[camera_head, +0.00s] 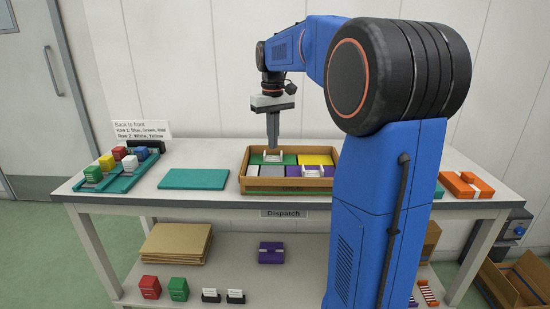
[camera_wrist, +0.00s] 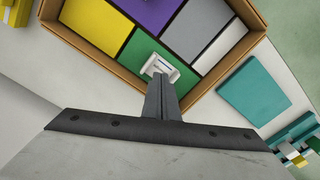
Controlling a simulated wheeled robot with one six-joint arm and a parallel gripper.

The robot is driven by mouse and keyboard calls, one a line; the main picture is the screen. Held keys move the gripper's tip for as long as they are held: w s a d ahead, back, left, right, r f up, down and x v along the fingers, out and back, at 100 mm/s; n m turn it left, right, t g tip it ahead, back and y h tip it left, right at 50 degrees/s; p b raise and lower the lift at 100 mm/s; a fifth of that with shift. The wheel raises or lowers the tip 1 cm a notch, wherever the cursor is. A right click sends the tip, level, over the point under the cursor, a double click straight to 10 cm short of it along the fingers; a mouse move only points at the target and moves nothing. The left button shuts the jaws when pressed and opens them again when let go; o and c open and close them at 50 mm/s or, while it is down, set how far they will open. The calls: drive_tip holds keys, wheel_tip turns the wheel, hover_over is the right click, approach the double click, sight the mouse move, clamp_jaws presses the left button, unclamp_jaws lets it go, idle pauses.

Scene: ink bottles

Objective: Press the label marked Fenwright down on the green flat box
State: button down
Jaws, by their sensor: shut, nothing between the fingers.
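The green flat box (camera_head: 290,159) lies at the back left inside a cardboard tray (camera_head: 285,183). It also shows in the wrist view (camera_wrist: 138,48). A small white label (camera_wrist: 161,67) lies on the green box, partly hidden by the fingers; its lettering is too small to read. It shows as a white piece in the head view (camera_head: 267,159). My gripper (camera_head: 272,146) is shut and empty, pointing down with its fingertips at the label's edge. I cannot tell whether the tips touch it.
The tray also holds yellow (camera_head: 315,159), purple (camera_head: 295,172), grey and white flat boxes; a white piece (camera_head: 312,171) stands on the purple one. A teal mat (camera_head: 194,179) lies left of the tray. Ink bottles stand in a teal rack (camera_head: 120,182) farther left. Orange boxes (camera_head: 466,185) lie right.

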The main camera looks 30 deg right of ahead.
sight(273, 159)
drive_tip(key=shift+r, duration=1.7)
drive_tip(key=shift+s, duration=0.1)
